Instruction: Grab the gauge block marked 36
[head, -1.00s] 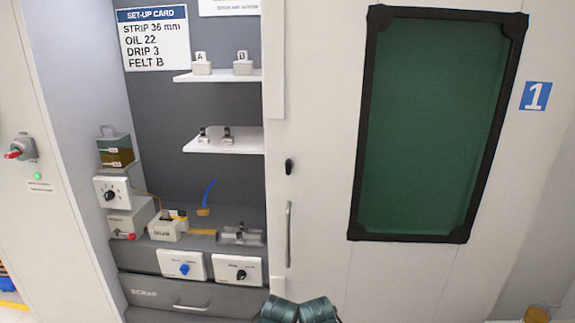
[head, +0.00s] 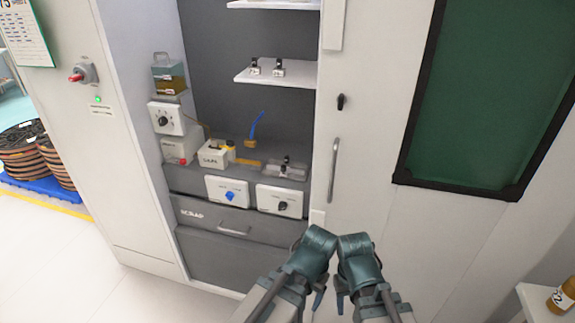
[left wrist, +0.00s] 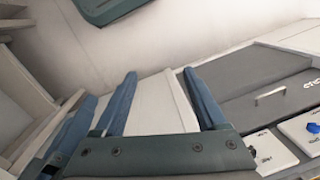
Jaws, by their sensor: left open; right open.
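Two small blocks with dark tops, a left one (head: 255,66) and a right one (head: 279,68), stand on a white shelf (head: 262,77) in the cabinet in the head view. Their pale faces bear marks too small to read, so I cannot tell which, if either, is 36. My right gripper (head: 342,300) is low in the head view, below and right of the shelf, open and far from the blocks. My left gripper is mostly hidden there by its arm; the left wrist view shows it (left wrist: 163,100) open, with nothing between its fingers.
Below the shelf is a bench with a boxy device (head: 214,154), a metal fixture (head: 285,170) and two knob panels, over a scrap drawer (head: 215,217). A white door with a handle (head: 333,170) stands right of the opening.

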